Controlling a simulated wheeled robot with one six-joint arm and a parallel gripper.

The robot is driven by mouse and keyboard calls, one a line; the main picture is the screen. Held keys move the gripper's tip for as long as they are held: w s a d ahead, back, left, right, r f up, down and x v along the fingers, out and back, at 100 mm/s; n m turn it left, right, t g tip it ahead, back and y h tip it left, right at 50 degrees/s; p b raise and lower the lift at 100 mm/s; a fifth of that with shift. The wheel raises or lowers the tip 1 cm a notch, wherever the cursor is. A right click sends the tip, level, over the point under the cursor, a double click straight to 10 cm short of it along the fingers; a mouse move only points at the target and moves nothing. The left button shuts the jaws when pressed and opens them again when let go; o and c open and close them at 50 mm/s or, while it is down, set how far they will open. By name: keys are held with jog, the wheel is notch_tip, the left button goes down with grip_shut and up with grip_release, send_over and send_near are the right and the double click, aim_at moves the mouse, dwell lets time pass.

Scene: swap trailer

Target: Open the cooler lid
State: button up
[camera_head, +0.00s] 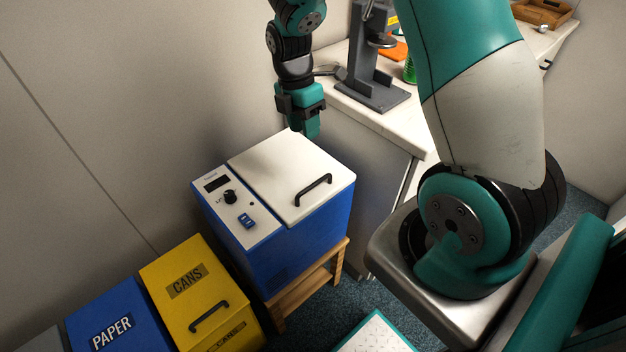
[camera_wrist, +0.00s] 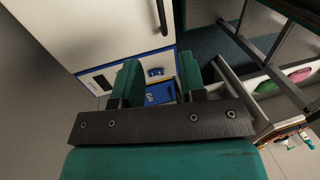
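The cooler is a blue box (camera_head: 325,222) with a shut white lid (camera_head: 275,170) and a black bar handle (camera_head: 313,190) near the lid's right edge. A white control panel (camera_head: 235,206) with a knob lies left of the lid. My gripper (camera_head: 305,128) hangs above the lid's far corner, apart from the handle. In the wrist view, my gripper's fingers (camera_wrist: 160,78) stand apart with nothing held between them. The lid (camera_wrist: 100,25) and handle (camera_wrist: 161,15) show beyond them at the top.
The cooler stands on a wooden stand (camera_head: 300,296). Yellow CANS (camera_head: 205,285) and blue PAPER (camera_head: 115,318) bins are to its left. A white counter (camera_head: 385,120) with a grey press-like stand (camera_head: 370,90) is behind and right. The wall is close behind the cooler.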

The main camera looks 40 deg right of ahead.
send_over(313, 178)
jog(key=s+a, duration=0.3)
jog(key=s, duration=0.1)
notch_tip(313, 178, down, 14)
jog(key=shift+a+f, duration=0.1)
jog(key=shift+f, duration=0.15)
grip_shut()
